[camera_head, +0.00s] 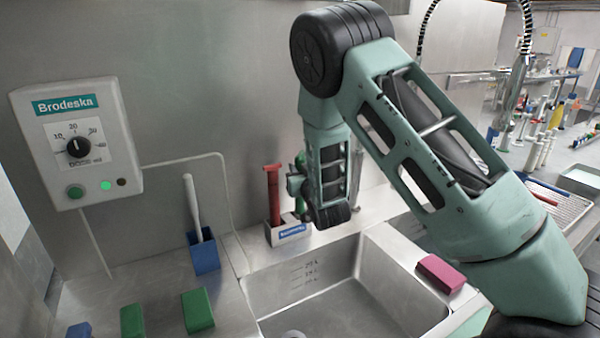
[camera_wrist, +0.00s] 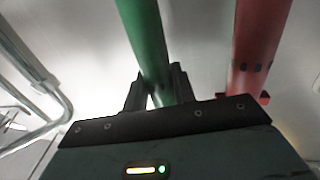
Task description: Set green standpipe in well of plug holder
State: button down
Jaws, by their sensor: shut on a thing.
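The green standpipe (camera_wrist: 146,42) shows in the wrist view between the fingers of my gripper (camera_wrist: 160,88), which is shut on it. In the head view my arm covers most of the pipe; a dark green piece of it (camera_head: 300,205) shows beside the wrist. The plug holder (camera_head: 291,235) is a grey box with a blue label at the back edge of the sink. A red standpipe (camera_head: 273,190) stands upright in its left part and also shows in the wrist view (camera_wrist: 258,45). My gripper is just above the holder's right part. The green pipe's lower end and the well are hidden.
The sink basin (camera_head: 345,310) lies in front of the holder. A blue holder with a white-handled brush (camera_head: 203,255) stands to the left, beneath a dosing box (camera_head: 77,142). Green blocks (camera_head: 198,310) lie front left; a pink block (camera_head: 441,273) lies on the right rim.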

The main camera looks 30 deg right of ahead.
jog(key=shift+f, duration=0.6)
jog(key=shift+f, duration=0.15)
jog(key=c, duration=1.1)
grip_release()
jog(key=shift+c, duration=0.2)
